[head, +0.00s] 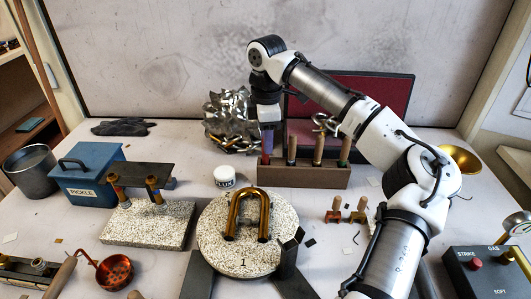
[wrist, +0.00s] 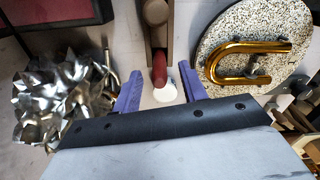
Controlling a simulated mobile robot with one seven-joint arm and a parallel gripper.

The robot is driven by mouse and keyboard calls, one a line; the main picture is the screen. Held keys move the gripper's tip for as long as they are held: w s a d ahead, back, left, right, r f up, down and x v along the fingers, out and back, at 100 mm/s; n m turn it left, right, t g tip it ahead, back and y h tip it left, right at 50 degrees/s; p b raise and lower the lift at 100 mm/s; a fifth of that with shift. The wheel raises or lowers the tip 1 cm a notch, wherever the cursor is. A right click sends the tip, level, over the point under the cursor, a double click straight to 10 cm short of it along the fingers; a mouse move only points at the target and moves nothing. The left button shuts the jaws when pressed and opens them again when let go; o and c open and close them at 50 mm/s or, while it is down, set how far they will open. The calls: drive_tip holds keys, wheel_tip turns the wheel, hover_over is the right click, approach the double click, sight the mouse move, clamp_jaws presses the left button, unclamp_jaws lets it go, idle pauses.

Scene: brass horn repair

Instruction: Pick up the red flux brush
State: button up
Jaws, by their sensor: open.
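The red flux brush (head: 265,159) stands at the left end of a wooden rack (head: 318,179), partly hidden behind my gripper in the head view. My gripper (head: 267,143) points down over that end of the rack. In the wrist view, the purple fingers of my gripper (wrist: 158,74) are open, one on each side of the red handle (wrist: 159,66). A gap shows between the handle and each finger. The brush's lower end is hidden in the rack.
Several other handles (head: 318,150) stand in the rack to the right. Crumpled silver metal (head: 229,118) is close on the left. A white flux jar (head: 224,176) and a round speckled plate (head: 215,240) with a brass U-tube (head: 263,215) are in front. A red-lined case (head: 385,95) is behind.

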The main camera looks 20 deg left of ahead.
sight(266, 164)
drive_tip(key=shift+f, duration=1.65)
clamp_jaws()
drive_tip(key=shift+r, duration=0.1)
